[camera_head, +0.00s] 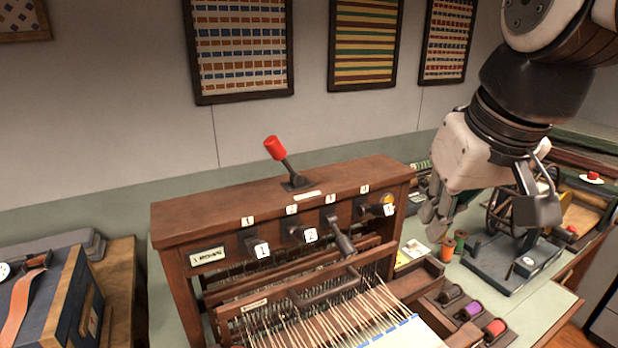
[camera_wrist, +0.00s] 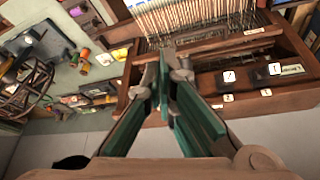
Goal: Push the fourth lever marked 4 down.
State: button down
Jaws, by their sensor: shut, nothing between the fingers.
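The brown wooden loom (camera_head: 170,222) has a row of numbered levers along its front. Lever 1 (camera_head: 262,250), lever 2 (camera_head: 311,236) and lever 4 (camera_head: 389,210) carry white number tags; lever 4 is at the right end. The third lever (camera_head: 343,243) is a dark handle sticking forward, with no tag visible on it. My gripper (camera_head: 433,222) is shut and empty, and appears just right of lever 4 and apart from it. In the wrist view my gripper (camera_wrist: 165,65) points at the loom; tags 1 (camera_wrist: 275,69) and 2 (camera_wrist: 229,76) show, and lever 4 cannot be made out.
A red-knobbed lever (camera_head: 276,150) stands on the loom's top. Warp threads (camera_head: 350,312) stretch out in front. Thread spools (camera_head: 470,310), a winding device (camera_head: 515,262) and small colored spools (camera_head: 447,248) are to the right. A box (camera_head: 50,300) is at left.

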jog(key=w+r+n+g+y, duration=0.1)
jog(key=w+r, duration=0.4)
jog(key=w, duration=0.7)
jog(key=n+g+y+p, duration=0.1)
jog(key=n+p, duration=0.1)
send_over(374, 209)
jog(key=w+d, duration=0.2)
jog(key=w, duration=0.2)
notch_tip(374, 209, down, 8)
jog(key=f, duration=0.1)
jog(key=s+f+p, duration=0.1)
jog(key=s+f, duration=0.1)
jog(key=f, duration=0.1)
